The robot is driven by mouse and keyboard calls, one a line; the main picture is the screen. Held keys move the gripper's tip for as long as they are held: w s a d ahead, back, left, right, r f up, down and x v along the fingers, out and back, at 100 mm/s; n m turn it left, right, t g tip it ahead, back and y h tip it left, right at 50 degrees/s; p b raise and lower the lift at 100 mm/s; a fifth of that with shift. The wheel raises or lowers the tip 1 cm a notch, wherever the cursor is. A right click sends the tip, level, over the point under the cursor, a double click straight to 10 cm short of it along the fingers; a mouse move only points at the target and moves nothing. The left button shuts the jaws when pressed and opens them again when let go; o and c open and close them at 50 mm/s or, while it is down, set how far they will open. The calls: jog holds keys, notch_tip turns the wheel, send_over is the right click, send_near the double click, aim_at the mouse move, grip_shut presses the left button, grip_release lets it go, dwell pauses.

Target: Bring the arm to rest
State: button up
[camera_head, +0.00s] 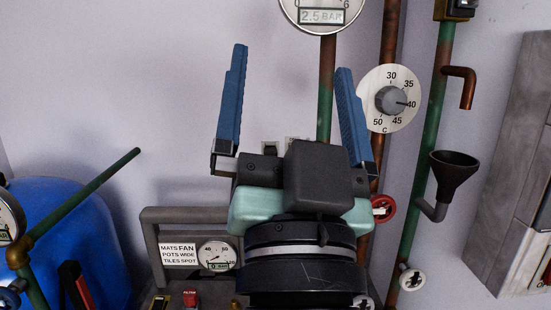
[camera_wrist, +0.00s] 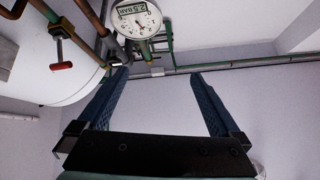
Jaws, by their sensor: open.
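My gripper (camera_head: 293,100) is raised in the middle of the head view, its two blue fingers pointing up and spread wide apart. It is open with nothing between the fingers. No paint tins show in either view.
Pipes with a pressure gauge (camera_head: 322,12), a temperature dial (camera_head: 391,99) and a black funnel (camera_head: 452,172) line the wall on the right. A blue tank (camera_head: 75,225) stands at left, near a panel with a small gauge (camera_head: 217,255). The upper left wall is clear.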

jog(key=s+r+n+p, duration=0.1)
jog(key=s+r+p, duration=0.1)
jog(key=r+p, duration=0.5)
jog(key=s+a+r+n+t+p, duration=0.1)
jog(key=s+r+n+p, duration=0.1)
jog(key=r+p, duration=0.6)
notch_tip(320, 180, up, 6)
jog(key=shift+s+a+f+t, duration=0.25)
jog(key=shift+s+a+t, duration=0.05)
jog(key=shift+s, duration=0.05)
jog(key=shift+f, duration=0.15)
